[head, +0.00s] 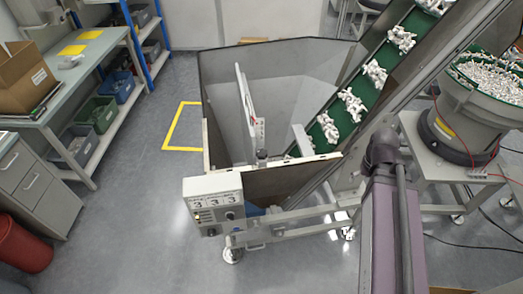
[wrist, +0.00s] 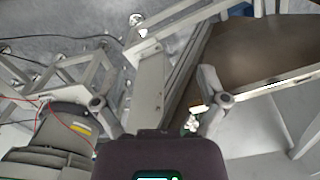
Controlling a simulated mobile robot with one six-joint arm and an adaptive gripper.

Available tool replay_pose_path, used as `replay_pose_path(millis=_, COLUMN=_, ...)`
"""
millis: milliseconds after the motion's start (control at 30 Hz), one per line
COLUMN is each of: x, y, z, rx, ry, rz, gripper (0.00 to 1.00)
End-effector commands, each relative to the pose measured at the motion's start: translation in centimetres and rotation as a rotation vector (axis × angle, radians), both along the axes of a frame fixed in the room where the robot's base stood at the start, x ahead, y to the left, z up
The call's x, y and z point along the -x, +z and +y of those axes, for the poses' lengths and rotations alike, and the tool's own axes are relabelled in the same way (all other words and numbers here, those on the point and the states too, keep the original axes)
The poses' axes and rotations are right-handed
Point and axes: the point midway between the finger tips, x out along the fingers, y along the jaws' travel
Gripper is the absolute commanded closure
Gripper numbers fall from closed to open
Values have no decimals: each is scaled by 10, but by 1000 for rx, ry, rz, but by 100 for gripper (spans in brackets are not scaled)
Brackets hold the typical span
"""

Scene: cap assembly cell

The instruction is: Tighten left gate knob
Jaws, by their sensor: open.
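I cannot clearly pick out the left gate knob in either view. In the head view, a pale upright plate (head: 245,105) stands inside the grey hopper (head: 222,67). A small grey fitting (head: 262,155) sits near its foot at the hopper's front edge; I cannot tell if it is a knob. In the wrist view, my gripper (wrist: 153,90) is open, its two fingers spread wide with nothing between them. A small white and orange-brown thing (wrist: 194,116) shows beside the right finger, too small to name. In the head view my arm hides whatever lies behind it.
A control box (head: 213,202) with a 3 3 3 display is at the hopper's front left corner. A green conveyor (head: 373,72) carrying white parts rises to the right. A bowl feeder (head: 465,125) stands at far right, a workbench (head: 75,90) at left.

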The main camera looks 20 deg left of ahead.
Motion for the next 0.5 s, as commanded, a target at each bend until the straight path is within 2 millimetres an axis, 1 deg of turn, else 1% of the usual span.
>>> replay_pose_path(millis=33, x=-5, y=6, z=7, rx=0, ry=20, rz=0, gripper=7)
replay_pose_path(millis=167, x=-16, y=15, z=28, rx=0, ry=79, rz=0, gripper=7)
replay_pose_path(millis=267, x=-25, y=24, z=49, rx=0, ry=139, rz=0, gripper=7)
replay_pose_path(millis=500, x=-44, y=46, z=107, rx=0, ry=296, rz=0, gripper=7)
